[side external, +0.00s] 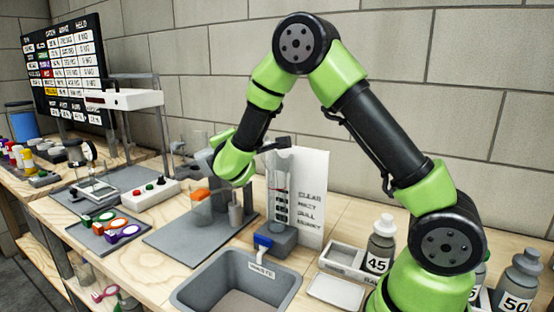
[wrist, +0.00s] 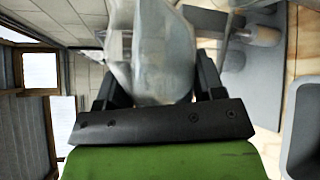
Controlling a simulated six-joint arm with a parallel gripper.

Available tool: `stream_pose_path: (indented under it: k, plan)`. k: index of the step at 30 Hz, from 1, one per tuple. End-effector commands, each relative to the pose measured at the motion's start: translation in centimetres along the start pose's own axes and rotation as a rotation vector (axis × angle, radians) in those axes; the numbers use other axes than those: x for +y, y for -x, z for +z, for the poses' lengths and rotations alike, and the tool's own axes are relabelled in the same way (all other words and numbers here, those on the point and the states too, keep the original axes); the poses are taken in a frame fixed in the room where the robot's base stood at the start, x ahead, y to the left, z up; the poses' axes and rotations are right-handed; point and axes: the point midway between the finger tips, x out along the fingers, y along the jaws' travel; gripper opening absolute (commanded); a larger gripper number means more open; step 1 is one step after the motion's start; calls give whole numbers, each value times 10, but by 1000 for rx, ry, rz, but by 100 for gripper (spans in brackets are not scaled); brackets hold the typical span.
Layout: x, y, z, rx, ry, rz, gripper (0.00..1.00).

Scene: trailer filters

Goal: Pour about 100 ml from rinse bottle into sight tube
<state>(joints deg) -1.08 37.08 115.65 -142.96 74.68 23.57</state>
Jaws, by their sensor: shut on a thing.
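My gripper (wrist: 162,82) is shut on a clear, translucent vessel (wrist: 165,45), which I take to be the rinse bottle. Its far end runs out of the wrist view, and I cannot tell its liquid level. In the side view my gripper (side external: 218,158) hangs over the bench, left of the sight tube and mostly hidden behind my green wrist. The sight tube (side external: 282,185) is a tall, clear, upright tube with dark scale marks on a grey base (side external: 272,238). I see no stream of liquid.
A white card (side external: 311,200) stands behind the tube. A blue tap (side external: 262,241) is at the tube's base, above the grey waste basin (side external: 285,294). A clear container with an orange part (side external: 200,195) stands left. Numbered bottles (side external: 380,243) are at the right.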

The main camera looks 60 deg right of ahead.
Motion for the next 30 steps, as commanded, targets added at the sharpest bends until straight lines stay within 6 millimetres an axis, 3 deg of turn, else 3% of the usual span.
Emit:
stream_pose_path:
  k: [30]
  plan:
    - [2,0,1,17,-89,1,27]
